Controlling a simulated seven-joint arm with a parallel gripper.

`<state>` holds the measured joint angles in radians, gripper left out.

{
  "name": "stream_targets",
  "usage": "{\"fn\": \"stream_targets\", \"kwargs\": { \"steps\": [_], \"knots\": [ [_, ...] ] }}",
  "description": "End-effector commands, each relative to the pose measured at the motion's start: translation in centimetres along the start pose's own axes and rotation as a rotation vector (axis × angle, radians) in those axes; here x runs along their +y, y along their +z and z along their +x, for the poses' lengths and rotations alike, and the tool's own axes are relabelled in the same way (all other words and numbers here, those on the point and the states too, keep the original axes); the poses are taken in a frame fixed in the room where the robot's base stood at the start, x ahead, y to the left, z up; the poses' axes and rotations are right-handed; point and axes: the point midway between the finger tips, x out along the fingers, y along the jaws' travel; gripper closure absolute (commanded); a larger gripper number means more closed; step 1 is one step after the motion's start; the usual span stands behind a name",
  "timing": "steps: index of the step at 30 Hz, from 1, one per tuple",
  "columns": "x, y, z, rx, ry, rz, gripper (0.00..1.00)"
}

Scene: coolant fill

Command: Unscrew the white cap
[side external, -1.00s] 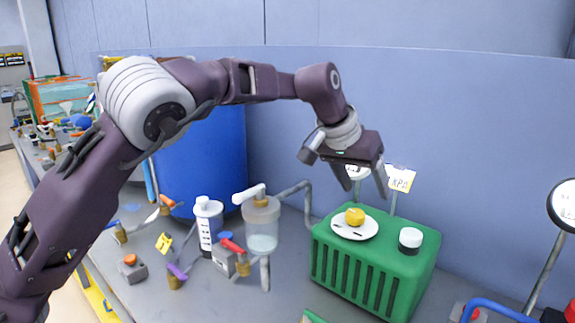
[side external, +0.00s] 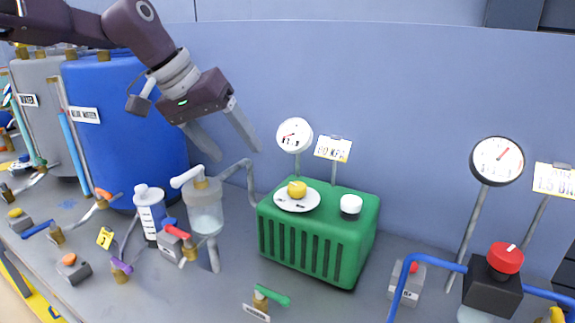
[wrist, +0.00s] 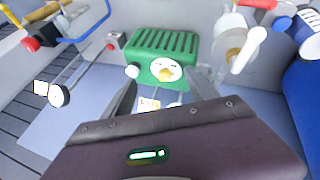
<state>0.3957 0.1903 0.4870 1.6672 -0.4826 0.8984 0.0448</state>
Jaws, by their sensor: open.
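The white cap (side external: 351,204) is a short round cap on a dark neck, on the right part of the top of the green tank (side external: 318,240). It also shows in the wrist view (wrist: 132,71), at the left end of the tank. My gripper (side external: 236,154) is open and empty. Its fingers point down and to the right, above and left of the tank, clear of the cap. In the wrist view its two fingers show on either side of the lower middle. A yellow knob (side external: 297,188) sits on a round white plate (side external: 297,203) beside the cap.
A clear pump jar (side external: 205,208) with a white handle and bent grey pipe stands left of the tank. A gauge (side external: 294,135) and a label sign (side external: 333,149) rise behind it. A blue drum (side external: 125,130) stands at the left. A green-handled valve (side external: 262,299) is in front.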

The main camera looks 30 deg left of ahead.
Motion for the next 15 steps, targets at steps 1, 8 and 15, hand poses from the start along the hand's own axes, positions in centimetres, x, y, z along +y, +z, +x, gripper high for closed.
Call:
{"fn": "stream_targets", "kwargs": {
  "steps": [1,8,15],
  "knots": [
    [1.2,-0.5,1.7,-0.007,0.020,-0.124,0.32],
    [9.0,-4.3,14.0,-0.103,0.191,-1.355,0.32],
    [11.0,-5.4,21.8,-0.224,0.238,-2.169,0.32]
  ]
}}
